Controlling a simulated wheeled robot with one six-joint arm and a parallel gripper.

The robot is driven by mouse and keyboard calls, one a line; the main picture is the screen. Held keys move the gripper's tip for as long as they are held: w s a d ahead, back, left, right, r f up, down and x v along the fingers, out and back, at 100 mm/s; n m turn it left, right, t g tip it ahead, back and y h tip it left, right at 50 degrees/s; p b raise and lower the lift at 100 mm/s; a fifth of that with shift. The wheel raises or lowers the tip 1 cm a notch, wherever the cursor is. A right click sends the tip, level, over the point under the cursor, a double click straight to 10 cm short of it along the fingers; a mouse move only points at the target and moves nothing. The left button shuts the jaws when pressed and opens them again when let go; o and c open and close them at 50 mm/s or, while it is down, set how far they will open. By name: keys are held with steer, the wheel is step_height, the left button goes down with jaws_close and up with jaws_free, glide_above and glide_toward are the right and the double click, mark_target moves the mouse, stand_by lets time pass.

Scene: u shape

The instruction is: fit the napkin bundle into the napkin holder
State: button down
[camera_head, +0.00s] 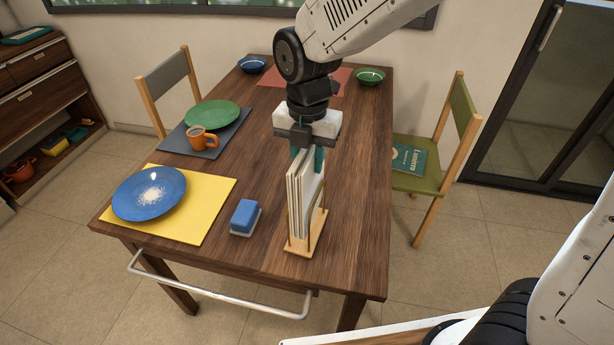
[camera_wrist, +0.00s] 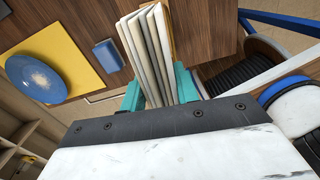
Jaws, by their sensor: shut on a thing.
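The napkin bundle (camera_head: 302,194) is a set of several upright cream sheets, standing in the wooden napkin holder (camera_head: 302,249) on the dark table. The bundle also shows in the wrist view (camera_wrist: 148,50), between the two teal fingers. A strip of the holder's wood (camera_wrist: 175,40) shows beside the bundle there. My gripper (camera_head: 307,160) points down from above and is shut on the bundle's upper end. The holder's thin posts stand around the bundle's near end. The bundle's bottom edge is mostly hidden, so I cannot tell whether it rests on the base.
A blue sponge-like block (camera_head: 245,217) lies left of the holder. A blue plate (camera_head: 149,193) sits on a yellow mat (camera_head: 212,190). An orange mug (camera_head: 202,138) and green plate (camera_head: 212,113) stand farther back. The table (camera_head: 352,240) is clear right of the holder.

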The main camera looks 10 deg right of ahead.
steer(key=shift+f, duration=2.7)
steer(key=c, duration=1.1)
jaws_free()
steer(key=shift+o, duration=0.2)
step_height(320, 180, up, 12)
steer(key=shift+r, duration=0.1)
steer(key=shift+s+d+r, duration=0.1)
steer(key=shift+r, duration=0.05)
steer(key=s+d+r+m, duration=0.1)
steer(key=s+d+m, duration=0.8)
steer(key=m, duration=0.6)
steer(key=s+d+r+m+t, duration=0.1)
steer(key=s+d+r+m, duration=0.1)
steer(key=s+d+m, duration=0.8)
steer(key=d+m, duration=0.1)
steer(key=m, duration=0.4)
steer(key=shift+s+d+r+m, duration=0.15)
steer(key=shift+s+d+m, duration=0.1)
steer(key=shift+m, duration=0.15)
